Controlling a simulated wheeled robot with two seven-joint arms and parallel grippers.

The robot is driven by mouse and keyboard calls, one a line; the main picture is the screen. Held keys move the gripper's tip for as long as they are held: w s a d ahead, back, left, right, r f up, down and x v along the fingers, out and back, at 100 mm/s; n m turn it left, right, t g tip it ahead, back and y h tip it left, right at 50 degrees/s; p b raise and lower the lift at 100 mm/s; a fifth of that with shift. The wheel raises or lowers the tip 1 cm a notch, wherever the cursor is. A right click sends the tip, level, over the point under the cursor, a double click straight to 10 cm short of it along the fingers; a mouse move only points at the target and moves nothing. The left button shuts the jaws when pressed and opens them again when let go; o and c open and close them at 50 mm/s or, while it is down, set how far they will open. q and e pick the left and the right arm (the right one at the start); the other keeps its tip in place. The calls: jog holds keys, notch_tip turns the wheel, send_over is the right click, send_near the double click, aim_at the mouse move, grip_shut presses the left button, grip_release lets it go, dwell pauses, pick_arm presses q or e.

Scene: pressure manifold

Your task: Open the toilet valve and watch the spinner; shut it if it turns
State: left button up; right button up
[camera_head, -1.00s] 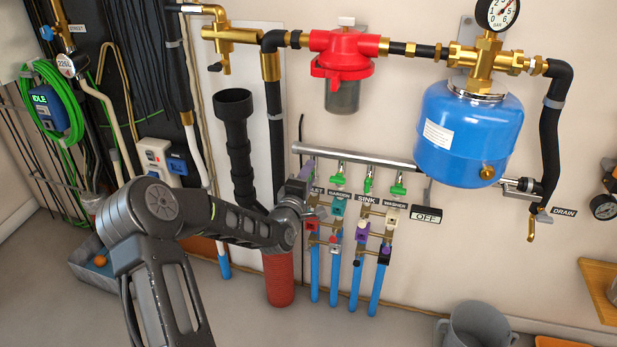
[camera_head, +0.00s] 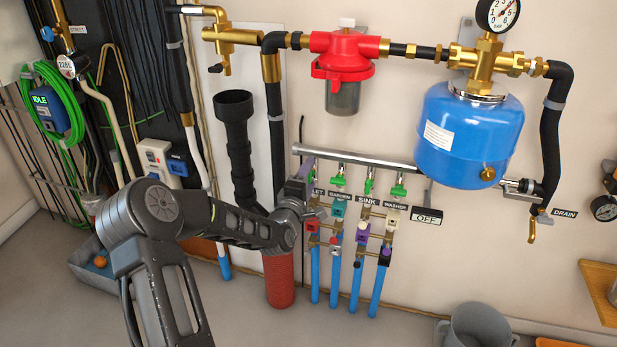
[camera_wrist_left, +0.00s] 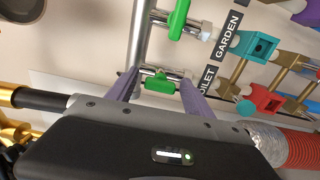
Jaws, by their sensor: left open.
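The toilet valve's green handle (camera_wrist_left: 160,84) shows in the left wrist view and appears to lie along its pipe, while the garden valve's green handle (camera_wrist_left: 178,18) lies across its pipe. My left gripper (camera_wrist_left: 157,78) is open, its two fingers on either side of the toilet handle; I cannot tell if they touch it. In the head view my left gripper (camera_head: 304,180) hides most of that valve. A red block with a dark window (camera_wrist_left: 268,102) sits on the toilet line past the TOILET label (camera_wrist_left: 207,82); any spinner turning cannot be made out. My right gripper is not in view.
The grey manifold pipe (camera_head: 355,158) runs above the sink and washer valves. An OFF sign (camera_head: 426,217) is at the right. A grey bucket (camera_head: 480,328) stands on the floor.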

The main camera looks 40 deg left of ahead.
pick_arm(q)
jog(key=p+v, duration=0.1)
jog(key=v, duration=0.6)
jog(key=shift+s+d, duration=0.15)
jog(key=shift+s, duration=0.25)
dwell(0.3)
